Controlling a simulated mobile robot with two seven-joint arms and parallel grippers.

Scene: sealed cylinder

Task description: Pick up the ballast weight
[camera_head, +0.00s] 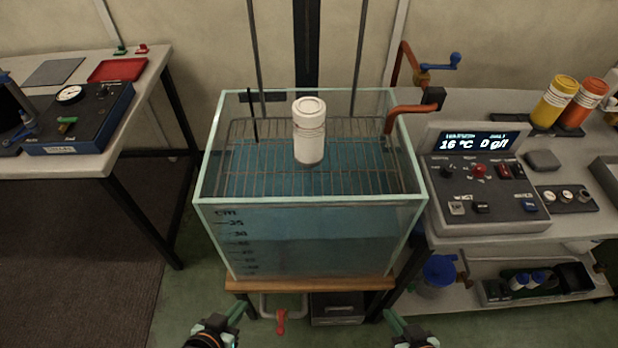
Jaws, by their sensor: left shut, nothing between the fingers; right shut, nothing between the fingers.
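No object is clearly marked as the ballast weight. A dark strip (572,207) on the right bench holds a few small round pale pieces (566,196), and a dark grey block (541,160) lies behind it; I cannot tell whether any of these is the weight. A white capped cylinder (309,135) stands upright on the wire rack in the glass tank. My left gripper (238,310) and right gripper (390,316) are at the bottom edge, in front of the tank, shut and empty, far from the right bench.
The glass tank (310,202) with blue water stands centrally on a wooden-topped stand. A control box (485,205) with a lit display, yellow (554,103) and orange (583,105) bottles occupy the right bench. A left bench (70,165) holds instruments.

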